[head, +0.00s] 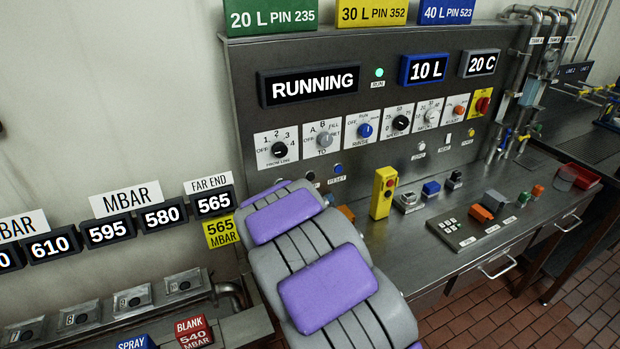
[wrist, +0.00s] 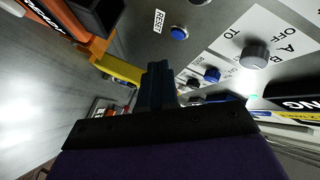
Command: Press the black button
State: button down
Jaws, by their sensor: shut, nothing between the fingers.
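A small dark button (head: 310,175) sits low on the control panel, left of the blue reset button (head: 337,169) and close above my arm. Its colour is hard to tell there. In the wrist view a dark round button (wrist: 199,2) is cut by the top edge, right of the blue button (wrist: 179,33) with the RESET label. On the bench, a small box with a dark top (head: 453,180) also stands at the back. My gripper (wrist: 158,72) is shut and empty, pointing along the panel. It appears apart from the buttons. In the head view my arm hides it.
A yellow box with buttons (head: 383,192) stands on the bench right of my arm, with a blue-topped box (head: 431,189) beyond. Dials, including the blue one (head: 364,131), line the panel above. A keypad plate (head: 463,230) lies toward the bench front. An orange object shows in the wrist view (wrist: 54,17).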

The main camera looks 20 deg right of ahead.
jog(key=w+p, duration=0.4)
jog(key=w, duration=0.2)
jog(key=shift+r, duration=0.15)
jog(key=shift+w+p, duration=0.95)
jog(key=shift+w, duration=0.25)
jog(key=shift+f, duration=0.2)
dwell(0.3)
jog(key=shift+w+a+r+p, duration=0.1)
jog(key=shift+w+p, duration=0.4)
jog(key=shift+w, duration=0.3)
dwell(1.2)
jog(key=shift+s, duration=0.1)
jog(key=shift+s+b, duration=0.7)
jog(key=shift+s, duration=0.05)
jog(key=shift+s, duration=0.15)
jog(key=s+b, duration=0.3)
jog(key=shift+s, duration=0.9)
